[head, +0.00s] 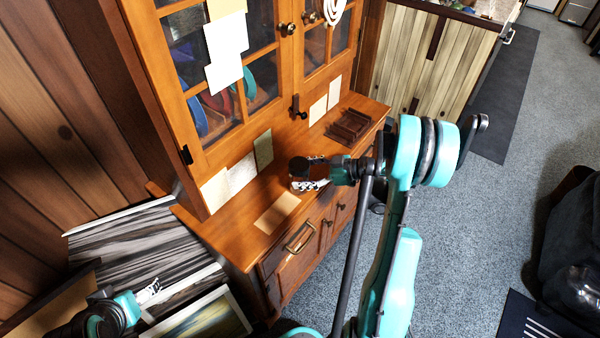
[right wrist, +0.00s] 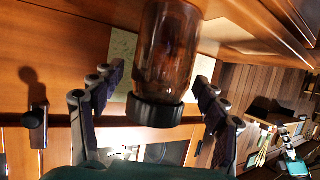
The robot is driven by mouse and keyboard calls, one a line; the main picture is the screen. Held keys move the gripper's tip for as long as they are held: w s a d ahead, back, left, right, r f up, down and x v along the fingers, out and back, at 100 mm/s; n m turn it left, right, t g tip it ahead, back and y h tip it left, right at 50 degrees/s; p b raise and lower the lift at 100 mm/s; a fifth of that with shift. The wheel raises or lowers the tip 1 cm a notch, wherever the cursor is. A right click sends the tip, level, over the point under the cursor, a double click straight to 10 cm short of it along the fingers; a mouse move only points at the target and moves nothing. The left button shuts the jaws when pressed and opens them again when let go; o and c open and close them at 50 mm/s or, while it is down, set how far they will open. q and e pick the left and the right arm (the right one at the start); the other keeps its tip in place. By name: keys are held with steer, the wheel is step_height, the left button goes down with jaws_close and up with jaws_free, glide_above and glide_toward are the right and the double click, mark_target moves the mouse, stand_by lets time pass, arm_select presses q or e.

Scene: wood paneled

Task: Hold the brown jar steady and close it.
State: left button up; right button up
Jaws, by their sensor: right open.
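The brown jar (right wrist: 166,50) is glassy and see-through in the right wrist view, with a black lid (right wrist: 156,111) at its lower end there. I cannot tell how tightly the lid sits. My right gripper (right wrist: 160,80) is open, with one finger on each side of the jar and gaps visible between. In the head view, the right gripper (head: 310,184) is over the cabinet counter, beside a dark round shape (head: 298,167) that seems to be the jar; its body is mostly hidden. My left gripper (head: 149,291) is low at the left, away from the jar; its opening is unclear.
The wooden cabinet (head: 225,255) has a counter with a dark wooden rack (head: 350,127) and a tan card (head: 277,213). Striped panels (head: 140,250) lie at lower left. Grey carpet (head: 480,215) is open at right.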

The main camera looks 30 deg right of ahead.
steer(key=p+v, duration=0.3)
steer(key=v, duration=0.7)
steer(key=shift+s+d+r, duration=0.15)
steer(key=shift+s+d, duration=0.05)
steer(key=shift+a, duration=0.1)
steer(key=a+r+m+g+h, duration=0.2)
steer(key=a+r+m, duration=0.1)
steer(key=a, duration=0.4)
steer(key=a+r+m+g+h, duration=0.2)
steer(key=a+r, duration=0.1)
steer(key=a, duration=0.4)
steer(key=s+a+r+m+h, duration=0.1)
steer(key=s+a+m+h, duration=0.1)
steer(key=s+a, duration=0.2)
steer(key=s+a+r+m+t+h, duration=0.1)
steer(key=s+a+r+m+h, duration=0.1)
steer(key=s+a, duration=0.3)
steer(key=shift+s+r+t+h, duration=0.3)
steer(key=shift+s+h, duration=0.5)
steer(key=shift+s, duration=0.25)
